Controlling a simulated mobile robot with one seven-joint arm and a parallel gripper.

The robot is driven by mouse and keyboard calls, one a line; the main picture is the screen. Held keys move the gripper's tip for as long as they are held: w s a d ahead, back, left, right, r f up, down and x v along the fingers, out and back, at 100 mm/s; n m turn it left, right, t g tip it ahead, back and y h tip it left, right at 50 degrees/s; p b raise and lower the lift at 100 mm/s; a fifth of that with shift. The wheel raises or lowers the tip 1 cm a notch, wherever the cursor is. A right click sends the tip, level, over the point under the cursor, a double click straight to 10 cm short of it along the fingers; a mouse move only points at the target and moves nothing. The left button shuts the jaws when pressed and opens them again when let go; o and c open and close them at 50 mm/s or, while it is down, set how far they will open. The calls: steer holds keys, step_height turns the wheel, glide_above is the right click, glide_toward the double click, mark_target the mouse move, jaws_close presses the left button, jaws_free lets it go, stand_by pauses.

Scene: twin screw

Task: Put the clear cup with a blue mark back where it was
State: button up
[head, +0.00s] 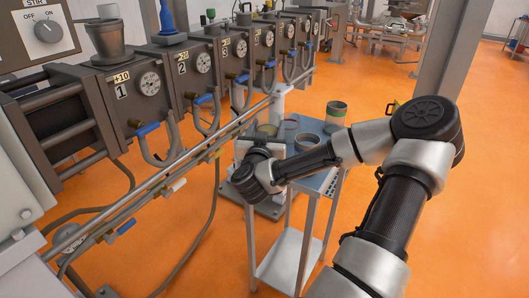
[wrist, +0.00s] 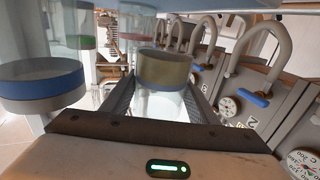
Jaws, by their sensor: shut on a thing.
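My gripper (wrist: 161,92) is shut on a clear cup with an olive-yellow band (wrist: 165,68). In the head view this cup (head: 267,130) shows just beyond my gripper (head: 258,148), by the left side of the cart top; I cannot tell whether it touches anything below. A clear cup with a blue band (wrist: 42,84) stands outside the fingers, at the left of the wrist view. In the head view it seems to be the cup at the front of the cart (head: 307,142), partly hidden by my arm.
Left of the cart runs a row of grey numbered units (head: 140,88) with dials, blue-handled valves and curved pipes. Orange floor is open to the right.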

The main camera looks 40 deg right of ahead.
steer(key=shift+f+b, duration=0.9)
steer(key=shift+f, duration=1.85)
steer(key=shift+f, duration=0.15)
steer(key=o, duration=1.2)
steer(key=shift+o, duration=0.2)
steer(key=shift+s+a, duration=0.15)
steer(key=shift+a, duration=0.1)
steer(key=p+v, duration=0.6)
steer(key=v, duration=0.5)
steer(key=shift+s+a, duration=0.15)
steer(key=shift+s, duration=0.05)
